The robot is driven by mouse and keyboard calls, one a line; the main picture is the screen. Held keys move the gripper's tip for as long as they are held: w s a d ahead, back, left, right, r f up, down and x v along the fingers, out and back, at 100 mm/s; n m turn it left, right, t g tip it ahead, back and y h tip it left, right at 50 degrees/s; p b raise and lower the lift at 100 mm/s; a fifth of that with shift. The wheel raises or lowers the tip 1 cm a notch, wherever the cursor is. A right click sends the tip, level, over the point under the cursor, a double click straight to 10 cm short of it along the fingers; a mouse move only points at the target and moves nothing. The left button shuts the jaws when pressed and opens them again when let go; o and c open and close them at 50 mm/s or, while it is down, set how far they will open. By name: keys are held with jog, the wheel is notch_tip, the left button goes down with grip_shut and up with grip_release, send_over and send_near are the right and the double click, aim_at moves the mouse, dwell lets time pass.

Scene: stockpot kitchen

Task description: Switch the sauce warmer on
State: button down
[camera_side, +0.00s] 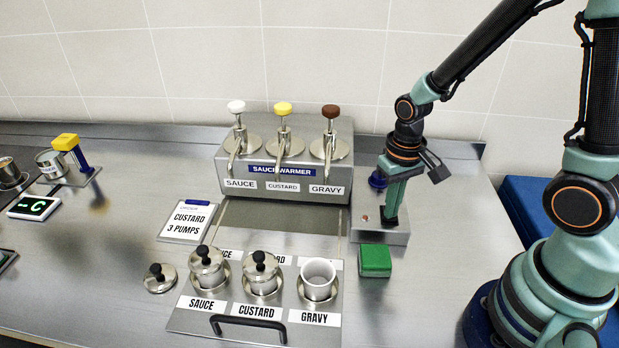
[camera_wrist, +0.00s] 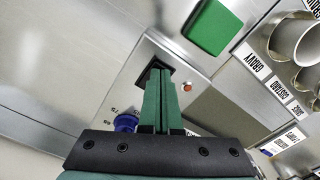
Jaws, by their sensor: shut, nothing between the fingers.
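The sauce warmer (camera_side: 285,178) is a steel box with white, yellow and brown topped pumps. A steel control panel (camera_side: 400,236) adjoins its right side; it also shows in the wrist view (camera_wrist: 205,68). The panel carries a blue knob (camera_wrist: 125,122), a small red-orange light (camera_wrist: 187,87) and a black switch piece (camera_wrist: 178,72) partly hidden behind my fingertips. My gripper (camera_side: 390,220) is shut and empty, pointing down with its fingertips at the black switch. In the wrist view my gripper (camera_wrist: 158,72) covers much of it. I cannot tell contact or the switch position.
A green block (camera_side: 375,260) sits just in front of the panel. A drawer-like tray (camera_side: 185,322) with lidded pots and an open white cup (camera_side: 318,278) stands in front of the warmer. An order card (camera_side: 187,221) lies left. A blue bin (camera_side: 532,205) is at right.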

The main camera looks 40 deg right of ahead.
jog(key=shift+f, duration=0.2)
jog(key=shift+r, duration=3.55)
notch_tip(320, 180, up, 13)
jog(key=n+t, duration=0.3)
jog(key=t, duration=0.3)
send_over(392, 225)
jog(key=shift+f, duration=0.15)
